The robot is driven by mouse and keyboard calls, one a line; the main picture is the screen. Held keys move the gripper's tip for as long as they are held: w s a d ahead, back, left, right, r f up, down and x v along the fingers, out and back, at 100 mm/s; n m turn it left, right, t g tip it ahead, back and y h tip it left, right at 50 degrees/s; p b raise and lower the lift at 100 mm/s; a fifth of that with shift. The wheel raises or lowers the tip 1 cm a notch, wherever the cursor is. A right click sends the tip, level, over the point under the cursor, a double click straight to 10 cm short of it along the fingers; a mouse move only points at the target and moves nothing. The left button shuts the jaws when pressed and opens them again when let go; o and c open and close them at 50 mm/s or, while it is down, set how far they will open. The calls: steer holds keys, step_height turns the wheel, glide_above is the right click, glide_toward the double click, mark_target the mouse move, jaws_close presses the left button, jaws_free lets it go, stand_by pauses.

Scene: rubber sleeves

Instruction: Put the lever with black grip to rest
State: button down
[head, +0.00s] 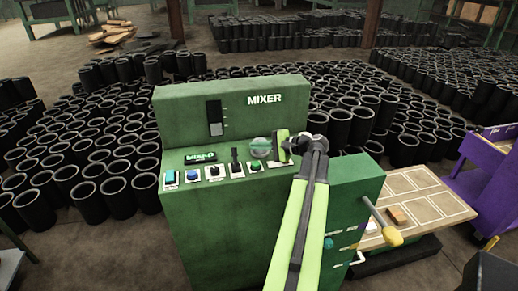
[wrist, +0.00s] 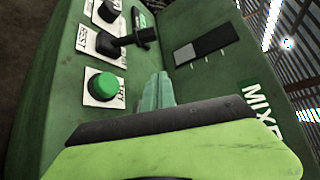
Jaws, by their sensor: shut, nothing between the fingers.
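The lever with black grip (head: 235,158) stands on the sloped panel of the green mixer, between a black knob and a green button. In the wrist view the lever (wrist: 143,28) rises from a white plate (wrist: 85,40) whose partly readable lettering looks like "REST". Its grip points away from that lettering, toward the upright back panel. My gripper (head: 263,148) is shut and empty, over the panel to the right of the lever and apart from it. Its pale green fingers (wrist: 157,91) show in the wrist view, to the right of the green button.
The green button (head: 256,167) sits right of the lever; a black knob (head: 213,171) and blue buttons lie left. The back panel carries a black slider (head: 215,116). A yellow-gripped lever (head: 388,232) sticks out at the right. Black sleeves (head: 100,200) surround the mixer.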

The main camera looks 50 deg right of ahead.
mark_target(235, 155)
steer(key=b+x, duration=0.1)
steer(key=x, duration=0.5)
steer(key=shift+f+b, duration=0.2)
steer(key=shift+b, duration=0.1)
steer(key=a+r+p, duration=0.1)
steer(key=s+a+r+p, duration=0.1)
steer(key=a, duration=0.1)
steer(key=shift+s, duration=0.2)
steer(key=shift+a, duration=0.2)
steer(key=shift+d+f, duration=0.1)
